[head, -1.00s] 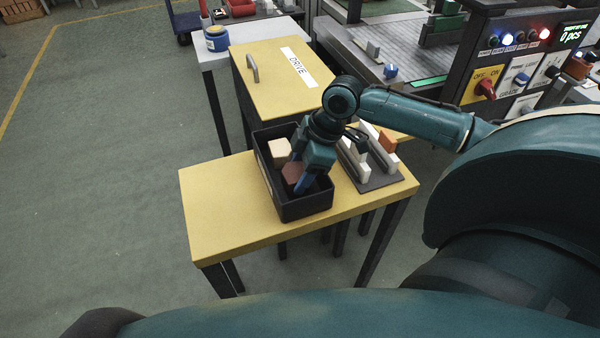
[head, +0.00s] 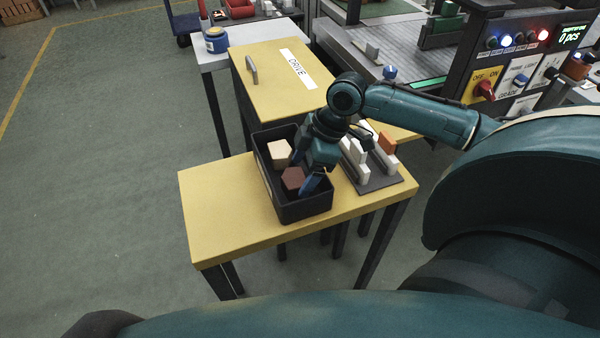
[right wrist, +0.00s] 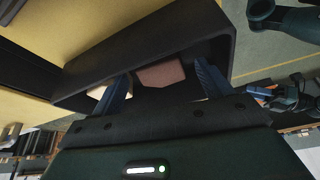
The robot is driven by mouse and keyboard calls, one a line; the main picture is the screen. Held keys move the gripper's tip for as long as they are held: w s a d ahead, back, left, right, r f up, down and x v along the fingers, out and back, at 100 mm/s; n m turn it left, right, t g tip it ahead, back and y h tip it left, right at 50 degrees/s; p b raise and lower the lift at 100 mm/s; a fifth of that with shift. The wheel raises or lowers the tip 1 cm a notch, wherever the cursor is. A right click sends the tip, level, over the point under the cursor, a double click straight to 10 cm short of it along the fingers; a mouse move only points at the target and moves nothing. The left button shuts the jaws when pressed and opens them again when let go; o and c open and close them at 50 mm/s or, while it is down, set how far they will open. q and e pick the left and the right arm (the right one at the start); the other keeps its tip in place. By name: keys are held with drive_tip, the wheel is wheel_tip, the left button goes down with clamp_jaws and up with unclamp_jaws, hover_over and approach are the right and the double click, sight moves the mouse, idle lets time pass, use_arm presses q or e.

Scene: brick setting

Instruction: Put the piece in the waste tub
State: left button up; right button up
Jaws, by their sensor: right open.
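A black open tub (head: 301,211) stands on the yellow table. It holds a cream block (head: 280,152) toward the back and a reddish-brown block (head: 292,178) nearer the front. My right gripper (head: 312,186) reaches down into the tub beside the brown block, on its right in the head view. In the right wrist view, the blue fingers (right wrist: 163,85) are spread apart. The brown block (right wrist: 160,72) lies beyond and between them, and the tub wall (right wrist: 150,40) rises behind. The cream block (right wrist: 98,91) is partly hidden by a finger. My left gripper is out of view.
A dark rack (head: 379,183) with white blocks and an orange block (head: 387,141) stands right of the tub. A yellow cabinet marked DRIVE (head: 270,90) is behind. The front left of the yellow table (head: 220,215) is bare.

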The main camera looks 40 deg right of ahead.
drive_tip(key=v, duration=1)
drive_tip(key=shift+f, duration=0.1)
